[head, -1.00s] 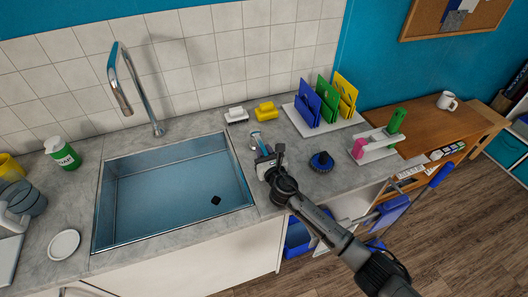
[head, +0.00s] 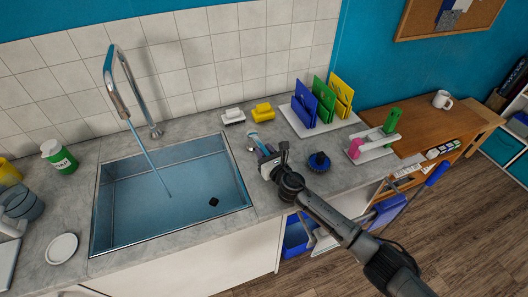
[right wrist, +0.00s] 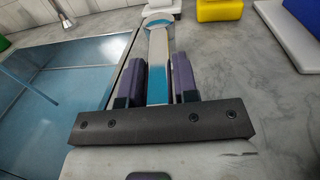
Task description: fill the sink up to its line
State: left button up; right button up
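The metal sink (head: 106,205) is set into the grey counter, with bluish water inside and a small dark square at its right; I cannot make out a fill line. A stream (head: 150,160) runs from the tall chrome tap (head: 112,85) into it. The white and blue tap lever (head: 257,142) stands right of the sink. My right gripper (head: 266,157) is at this lever. In the right wrist view its purple fingers (right wrist: 159,85) lie close along both sides of the lever (right wrist: 158,45) and appear shut on it.
A green soap bottle (head: 62,158), bowls (head: 22,200) and a white dish (head: 61,248) stand left of the sink. A blue-black brush (head: 319,161), white and yellow blocks (head: 263,112) and a rack with coloured boards (head: 327,100) stand to the right.

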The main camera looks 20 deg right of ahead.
jog(key=o, duration=0.4)
jog(key=shift+c, duration=0.2)
jog(key=shift+s, duration=0.1)
jog(key=s, duration=0.4)
jog(key=s+d, duration=0.1)
jog(key=s, duration=0.4)
jog(key=s+d, duration=0.1)
jog(key=s, duration=0.3)
jog(key=shift+s+b, duration=0.25)
jog(key=shift+b, duration=0.15)
